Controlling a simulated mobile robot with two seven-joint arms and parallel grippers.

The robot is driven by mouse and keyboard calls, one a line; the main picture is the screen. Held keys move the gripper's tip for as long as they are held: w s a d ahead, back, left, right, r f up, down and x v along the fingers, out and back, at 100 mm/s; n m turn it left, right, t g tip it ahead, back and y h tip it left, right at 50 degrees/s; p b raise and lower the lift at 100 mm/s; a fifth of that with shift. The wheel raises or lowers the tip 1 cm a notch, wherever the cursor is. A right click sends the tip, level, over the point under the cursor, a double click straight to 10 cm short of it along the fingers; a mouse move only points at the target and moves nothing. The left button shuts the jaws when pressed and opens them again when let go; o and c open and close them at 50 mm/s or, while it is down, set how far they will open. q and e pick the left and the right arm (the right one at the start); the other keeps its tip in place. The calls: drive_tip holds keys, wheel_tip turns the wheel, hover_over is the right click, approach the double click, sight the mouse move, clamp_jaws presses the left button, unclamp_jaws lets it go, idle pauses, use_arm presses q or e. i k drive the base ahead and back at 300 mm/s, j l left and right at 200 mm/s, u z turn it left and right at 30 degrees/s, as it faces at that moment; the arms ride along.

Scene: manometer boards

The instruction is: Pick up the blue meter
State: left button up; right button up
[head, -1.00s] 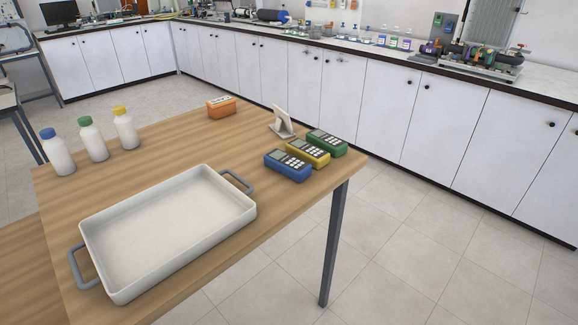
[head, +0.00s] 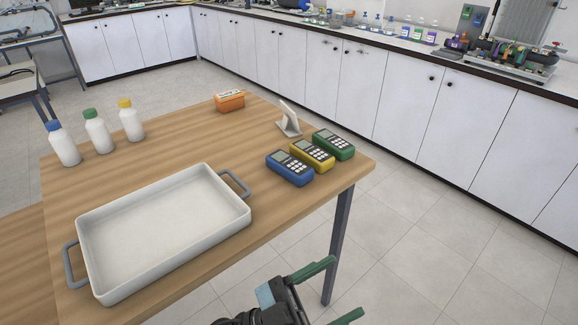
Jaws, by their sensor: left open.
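The blue meter (head: 290,168) lies on the wooden table near its right end, its screen and keypad facing up. It is the nearest of a row of three, beside the yellow meter (head: 312,154) and the green meter (head: 334,144). My left gripper (head: 334,291) is at the bottom of the head view, over the floor in front of the table edge. Its two green fingers are apart with nothing between them. It is well short of the blue meter and not touching it. My right gripper is not in view.
A white tray (head: 85,252) with grey handles takes up the table's front left. A small grey stand (head: 288,120) and an orange box (head: 230,101) are behind the meters. Several capped bottles (head: 99,132) stand at the left. The table's middle is clear.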

sight(296, 172)
drive_tip(key=i+l, duration=0.1)
drive_tip(key=i, duration=0.4)
drive_tip(key=i+l+u, duration=0.15)
drive_tip(key=i, duration=0.4)
